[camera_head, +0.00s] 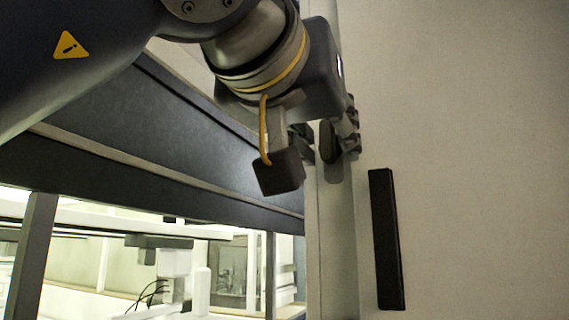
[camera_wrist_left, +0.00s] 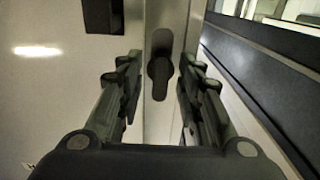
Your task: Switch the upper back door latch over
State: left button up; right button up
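The dark latch (camera_wrist_left: 160,70) sits on a narrow grey upright post. In the left wrist view it shows as a rounded plate with a knob-ended lever, in line with the post. In the head view, a dark rounded piece that looks like the latch (camera_head: 328,143) is partly hidden by my gripper. My left gripper (camera_head: 331,139) is at the post. In the left wrist view my left gripper (camera_wrist_left: 159,72) is open, one finger on each side of the latch, with gaps to both. My right gripper is in neither view.
A pale door panel (camera_head: 470,160) with a long black handle (camera_head: 386,240) lies right of the post. Left of it runs a dark horizontal beam (camera_head: 120,170). Below the beam is an opening into a bright interior with white equipment (camera_head: 175,262).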

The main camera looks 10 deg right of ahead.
pick_arm(q)
grip_shut()
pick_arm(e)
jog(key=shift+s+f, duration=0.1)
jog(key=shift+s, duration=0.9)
pick_arm(q)
jog(key=shift+n, duration=0.4)
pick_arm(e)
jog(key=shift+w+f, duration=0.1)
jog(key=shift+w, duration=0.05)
pick_arm(q)
jog(key=shift+n+b, duration=0.45)
jog(key=shift+n, duration=0.55)
jog(key=n+b, duration=0.2)
jog(key=n, duration=0.4)
jog(key=n+b, duration=0.1)
jog(key=n, duration=0.3)
jog(key=shift+n, duration=0.4)
jog(key=n+b, duration=0.1)
jog(key=n, duration=0.3)
jog(key=shift+b, duration=0.35)
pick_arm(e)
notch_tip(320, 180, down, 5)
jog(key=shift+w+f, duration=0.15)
pick_arm(q)
jog(key=shift+n, duration=0.3)
